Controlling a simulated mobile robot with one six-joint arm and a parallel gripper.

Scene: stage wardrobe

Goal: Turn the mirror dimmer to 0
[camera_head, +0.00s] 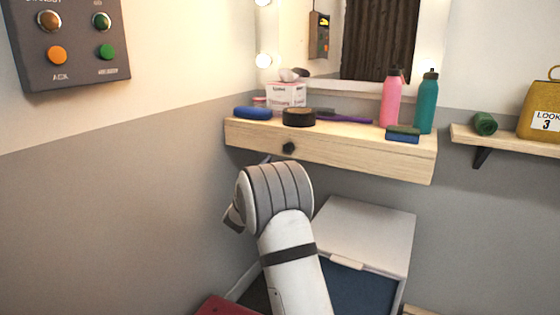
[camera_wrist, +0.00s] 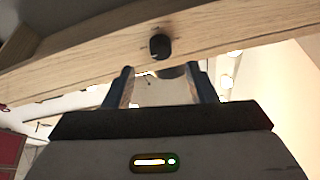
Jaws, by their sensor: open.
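The mirror dimmer is a small dark round knob (camera_head: 288,148) on the front face of the wooden shelf (camera_head: 340,153) under the mirror. In the wrist view the knob (camera_wrist: 160,47) shows near the top middle on the wood, with faint marks around it too small to read. Its setting cannot be read. My gripper (camera_wrist: 160,72) is open and empty. Its two fingers point toward the shelf, apart, one on each side below the knob in the picture, not closed on it. In the head view my arm hides most of the gripper, just below the knob.
Pink (camera_head: 391,100) and teal (camera_head: 427,104) bottles, a tissue box (camera_head: 287,95), a round black tin (camera_head: 299,117) and brushes stand on the shelf. A grey button panel (camera_head: 75,45) hangs on the left wall. A white-topped cabinet (camera_head: 365,235) stands below.

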